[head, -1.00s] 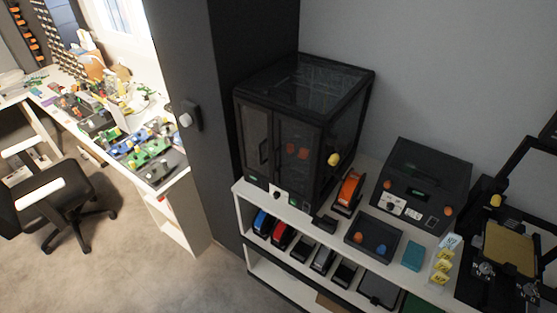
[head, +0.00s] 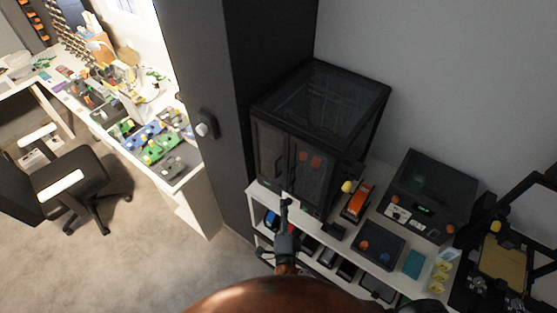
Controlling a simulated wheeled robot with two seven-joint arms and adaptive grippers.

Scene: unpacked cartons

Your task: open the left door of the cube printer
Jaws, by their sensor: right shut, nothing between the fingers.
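The cube printer (head: 330,95) is a black box with dark, see-through panels, standing on the white shelf unit. Its left door (head: 268,152) and right door (head: 309,176) look closed, with upright dark handles close to the line between them. My right gripper (head: 284,203) reaches up from the bottom middle and is shut and empty. In the picture its tip lies just below the doors' lower edge, near the middle; I cannot tell how far in front it is. My left gripper is not in view.
A tall dark cabinet (head: 201,70) stands left of the printer. Right of it on the shelf are an orange device (head: 357,201), a dark box with knobs (head: 430,196) and an open-frame printer (head: 505,255). An office chair (head: 70,182) and a cluttered desk stand at left, with open floor between.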

